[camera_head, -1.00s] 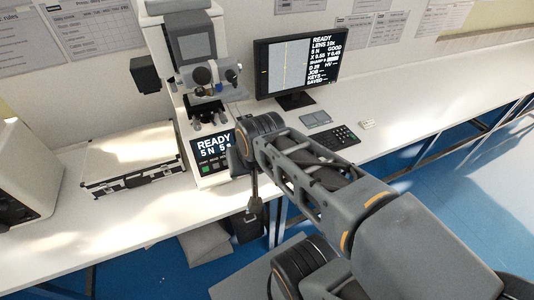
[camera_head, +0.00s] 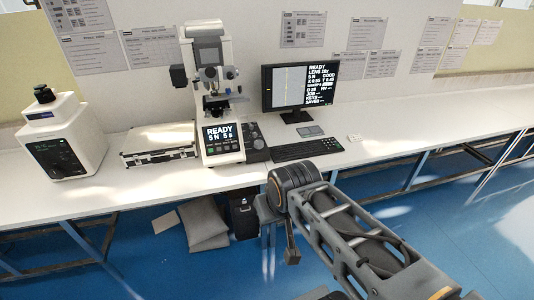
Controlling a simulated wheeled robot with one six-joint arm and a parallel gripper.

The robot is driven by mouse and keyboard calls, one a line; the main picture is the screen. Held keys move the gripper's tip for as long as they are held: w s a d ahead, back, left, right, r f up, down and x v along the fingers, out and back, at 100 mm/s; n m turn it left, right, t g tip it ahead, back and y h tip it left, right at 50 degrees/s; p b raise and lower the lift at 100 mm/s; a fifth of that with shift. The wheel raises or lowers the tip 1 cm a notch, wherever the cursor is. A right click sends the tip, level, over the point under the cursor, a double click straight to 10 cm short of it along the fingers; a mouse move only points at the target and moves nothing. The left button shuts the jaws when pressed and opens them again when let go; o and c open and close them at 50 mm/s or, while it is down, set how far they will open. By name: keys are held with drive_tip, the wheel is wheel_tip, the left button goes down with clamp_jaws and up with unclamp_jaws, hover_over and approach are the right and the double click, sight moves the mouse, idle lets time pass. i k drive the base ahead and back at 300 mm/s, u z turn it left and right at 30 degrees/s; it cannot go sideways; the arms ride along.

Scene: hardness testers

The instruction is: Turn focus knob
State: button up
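The hardness tester (camera_head: 209,105) stands upright on the bench, left of centre, with a lit READY screen (camera_head: 221,133) on its base. A dark control unit with round knobs (camera_head: 256,140) sits against its right side. Small dark round parts also show on the tester head (camera_head: 208,74). I cannot tell which part is the focus knob. My gripper (camera_head: 292,256) hangs down at the end of my arm, in front of the bench edge and lower right of the tester. It appears apart from the tester. Its fingers are too small and dark to read.
A monitor (camera_head: 299,86), a keyboard (camera_head: 306,149) and a small pad (camera_head: 311,131) are right of the tester. A dark-edged case (camera_head: 158,148) and another machine (camera_head: 63,140) are on the left. Grey cushions (camera_head: 204,224) and a black box (camera_head: 243,214) lie under the bench (camera_head: 420,128).

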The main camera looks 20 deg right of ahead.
sight(258, 145)
drive_tip(key=z, duration=0.55)
drive_tip(key=i, duration=1.65)
drive_tip(key=u, duration=0.7)
